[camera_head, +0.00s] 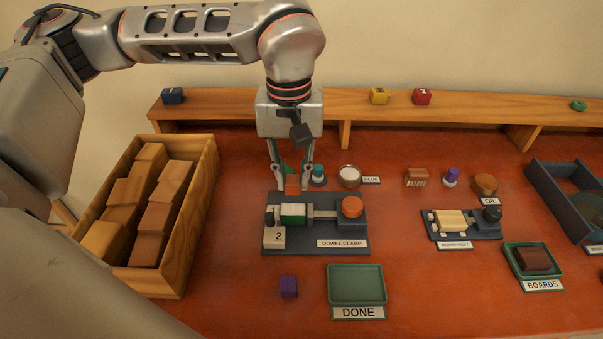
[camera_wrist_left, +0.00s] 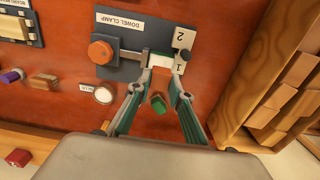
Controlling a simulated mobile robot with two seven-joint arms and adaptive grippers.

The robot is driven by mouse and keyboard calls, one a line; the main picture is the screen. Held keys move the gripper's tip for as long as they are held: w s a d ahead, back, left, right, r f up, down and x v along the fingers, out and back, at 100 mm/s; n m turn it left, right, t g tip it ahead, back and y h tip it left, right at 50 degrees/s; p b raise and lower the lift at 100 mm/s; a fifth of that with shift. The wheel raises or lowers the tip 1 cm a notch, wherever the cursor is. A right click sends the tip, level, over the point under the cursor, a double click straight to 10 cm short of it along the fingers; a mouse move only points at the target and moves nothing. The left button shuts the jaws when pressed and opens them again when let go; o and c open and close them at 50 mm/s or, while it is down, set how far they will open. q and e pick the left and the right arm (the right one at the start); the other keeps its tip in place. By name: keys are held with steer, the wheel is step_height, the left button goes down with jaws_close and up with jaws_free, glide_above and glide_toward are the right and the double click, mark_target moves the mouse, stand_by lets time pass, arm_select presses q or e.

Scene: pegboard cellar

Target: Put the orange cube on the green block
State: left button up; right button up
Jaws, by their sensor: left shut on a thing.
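My left gripper (camera_head: 292,186) points down over the table behind the dowel clamp. It is shut on the orange cube (camera_head: 292,184), which sits between its fingertips. The cube also shows between the fingers in the left wrist view (camera_wrist_left: 160,78). The green block (camera_head: 288,168) shows just behind or above the cube, partly hidden by the fingers. In the left wrist view the green block (camera_wrist_left: 158,103) appears between the fingers, close to the cube. I cannot tell whether the two touch. My right gripper is not in view.
The dowel clamp (camera_head: 340,238) stands just in front, with a green and white piece in it. A teal-capped bottle (camera_head: 318,176) and a white-topped cup (camera_head: 349,176) are close on the right. A wooden crate of blocks (camera_head: 208,177) stands left. A purple cube (camera_head: 288,287) and green tray (camera_head: 356,301) lie in front.

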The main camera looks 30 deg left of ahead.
mark_target(292, 191)
arm_select(q)
steer(key=shift+s+f+b, duration=0.15)
steer(key=shift+f+b, duration=0.2)
steer(key=shift+f, duration=0.15)
step_height(292, 191, down, 2)
steer(key=shift+f+b, duration=0.15)
steer(key=shift+b, duration=0.7)
steer(key=shift+f+b, duration=0.3)
steer(key=shift+f, duration=0.6)
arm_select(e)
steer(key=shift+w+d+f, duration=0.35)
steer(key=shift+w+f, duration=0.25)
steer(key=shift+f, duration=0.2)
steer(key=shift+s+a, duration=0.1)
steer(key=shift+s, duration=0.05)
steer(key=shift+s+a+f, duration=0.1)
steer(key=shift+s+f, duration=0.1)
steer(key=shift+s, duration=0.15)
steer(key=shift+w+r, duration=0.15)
arm_select(q)
steer(key=shift+f, duration=0.1)
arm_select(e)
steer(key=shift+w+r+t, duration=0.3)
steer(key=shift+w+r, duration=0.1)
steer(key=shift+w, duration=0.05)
